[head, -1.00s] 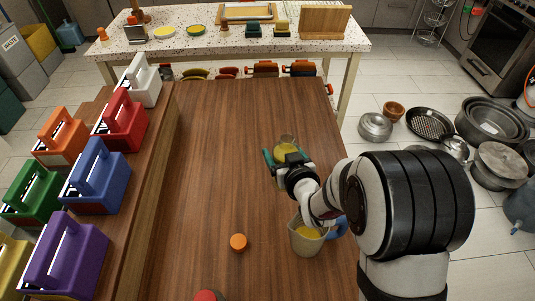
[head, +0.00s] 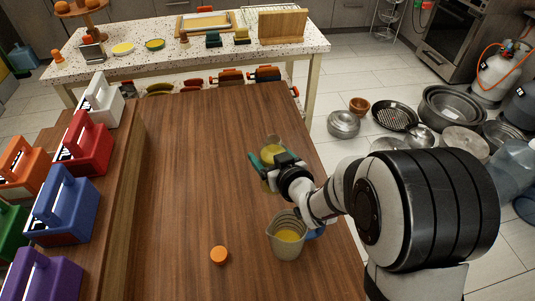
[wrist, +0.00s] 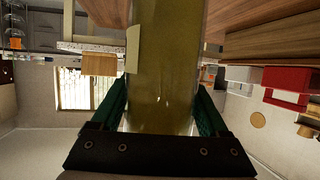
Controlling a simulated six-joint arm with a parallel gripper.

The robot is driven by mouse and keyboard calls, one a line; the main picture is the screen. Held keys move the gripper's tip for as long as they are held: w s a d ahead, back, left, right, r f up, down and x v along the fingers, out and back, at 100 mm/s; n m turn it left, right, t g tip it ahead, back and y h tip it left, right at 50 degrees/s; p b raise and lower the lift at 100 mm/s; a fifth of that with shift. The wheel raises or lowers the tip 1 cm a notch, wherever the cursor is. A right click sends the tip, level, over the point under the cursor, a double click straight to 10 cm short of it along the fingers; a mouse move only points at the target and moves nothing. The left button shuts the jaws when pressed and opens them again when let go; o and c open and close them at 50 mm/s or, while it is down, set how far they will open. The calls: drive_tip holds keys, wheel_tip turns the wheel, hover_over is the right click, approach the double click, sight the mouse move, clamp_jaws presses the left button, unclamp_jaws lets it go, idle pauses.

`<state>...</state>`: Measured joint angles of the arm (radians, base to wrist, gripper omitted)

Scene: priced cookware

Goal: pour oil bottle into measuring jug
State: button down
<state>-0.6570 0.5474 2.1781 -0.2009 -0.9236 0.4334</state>
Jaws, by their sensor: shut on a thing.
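My gripper (head: 267,163) is shut on the oil bottle (head: 272,145), a clear bottle with yellow-green oil, over the right side of the wooden table. The bottle looks about upright; whether its base touches the table is hard to tell. In the wrist view the bottle (wrist: 163,70) fills the space between the green fingers. The measuring jug (head: 284,249), clear with a blue handle, stands on the table nearer the camera than my gripper and apart from the bottle. Yellow liquid shows inside the jug. My wrist passes just behind the jug.
An orange cap (head: 219,256) lies on the table left of the jug. Coloured carriers, including a blue one (head: 63,207), line a raised ledge on the left. The table's middle (head: 200,170) is clear. Metal pots stand on the floor at right.

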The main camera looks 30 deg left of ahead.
drive_tip(key=shift+r, duration=0.1)
drive_tip(key=shift+d+r, duration=0.1)
drive_tip(key=shift+r, duration=0.15)
drive_tip(key=s+d+r+n+g, duration=0.1)
drive_tip(key=s+d+r, duration=0.1)
drive_tip(key=s+d+r+n+g+y, duration=0.1)
drive_tip(key=s+d+r+n+g, duration=0.1)
drive_tip(key=shift+r+y, duration=0.2)
drive_tip(key=shift+y, duration=0.1)
drive_tip(key=s+d+n+g, duration=0.3)
drive_tip(key=s+d+g, duration=0.1)
drive_tip(key=s+d, duration=0.15)
drive_tip(key=s+a+f+m+g+y, duration=0.1)
drive_tip(key=s+f+m+g, duration=0.4)
drive_tip(key=m, duration=0.5)
drive_tip(key=shift+s+f+g+y, duration=0.4)
drive_tip(key=shift+s+f+y, duration=0.4)
drive_tip(key=shift+s+f, duration=0.3)
drive_tip(key=shift+s+a+f+m+g+y, duration=0.1)
drive_tip(key=shift+f+m+g+y, duration=0.25)
drive_tip(key=shift+f+m, duration=0.5)
idle(3.3)
